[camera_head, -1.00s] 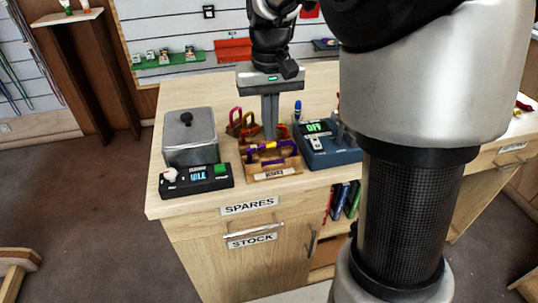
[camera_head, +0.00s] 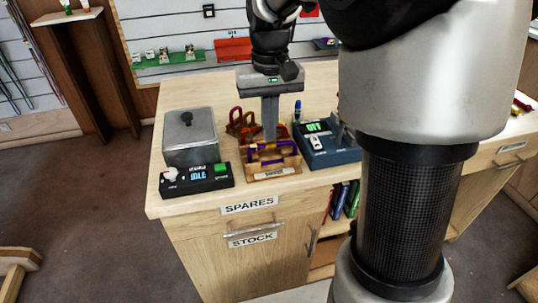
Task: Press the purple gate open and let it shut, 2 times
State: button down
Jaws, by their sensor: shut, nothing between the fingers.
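The purple carabiner (camera_head: 285,147) lies in a small wooden holder (camera_head: 274,174) with a label on its front, on the counter. My gripper (camera_head: 270,139) points straight down with its fingers shut and empty. Its fingertips are at the back side of the purple carabiner, at or very near it. Contact and the gate's exact position are too small to tell. A bit of yellow (camera_head: 251,151) shows at the carabiner's left end.
A grey lidded box (camera_head: 190,138) and a black timer device (camera_head: 197,180) stand to the left. A blue device with a green display (camera_head: 330,145) stands close on the right. Reddish and brown carabiners (camera_head: 238,122) stand behind the holder. The counter's front left (camera_head: 162,206) is bare.

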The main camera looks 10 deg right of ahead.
jog(key=shift+f+b, duration=0.5)
jog(key=shift+f, duration=0.5)
notch_tip(320, 180, up, 7)
jog(key=p, duration=0.6)
jog(key=shift+r+p, duration=0.15)
jog(key=shift+p, duration=0.15)
